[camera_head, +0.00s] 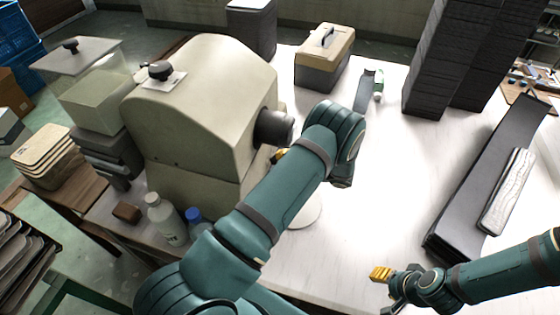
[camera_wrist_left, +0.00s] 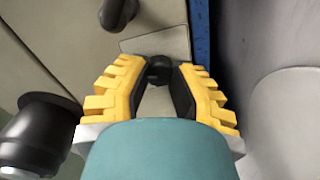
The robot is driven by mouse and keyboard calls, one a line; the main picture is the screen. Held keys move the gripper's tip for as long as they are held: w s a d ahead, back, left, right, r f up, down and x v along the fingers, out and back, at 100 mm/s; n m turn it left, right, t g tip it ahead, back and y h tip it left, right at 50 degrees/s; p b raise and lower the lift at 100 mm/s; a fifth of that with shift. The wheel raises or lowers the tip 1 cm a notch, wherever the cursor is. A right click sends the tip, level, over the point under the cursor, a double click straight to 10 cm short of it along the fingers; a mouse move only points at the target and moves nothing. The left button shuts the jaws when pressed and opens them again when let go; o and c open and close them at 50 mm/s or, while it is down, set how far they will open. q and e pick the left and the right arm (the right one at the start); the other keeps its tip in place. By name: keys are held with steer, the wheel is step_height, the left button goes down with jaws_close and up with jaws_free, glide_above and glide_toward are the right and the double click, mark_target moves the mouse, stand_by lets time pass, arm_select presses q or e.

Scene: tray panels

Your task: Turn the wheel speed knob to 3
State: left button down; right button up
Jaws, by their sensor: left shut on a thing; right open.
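The beige machine (camera_head: 205,95) stands on the white table. In the left wrist view, a small dark knob (camera_wrist_left: 160,68) sits on a pale panel, between the fingertips of my left gripper (camera_wrist_left: 160,85). The left gripper is shut on this knob. In the head view, only a yellow bit of the left gripper (camera_head: 280,155) shows by the machine's right side, and my own arm hides the knob there. No label or scale can be read, so the knob's setting cannot be told. My right gripper (camera_head: 384,280) is open and empty above the table's front part.
A black cylinder (camera_head: 274,127) juts from the machine's right side, close to my left gripper. Bottles (camera_head: 165,218) stand at the machine's near side. A toolbox (camera_head: 324,55) and dark stacks (camera_head: 455,60) stand farther back. The table's middle (camera_head: 385,170) is clear.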

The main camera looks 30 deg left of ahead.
arm_select(q)
steer(key=shift+a+m, duration=0.1)
steer(key=shift+m, duration=1.4)
steer(key=c, duration=1)
jaws_free()
steer(key=v, duration=1.2)
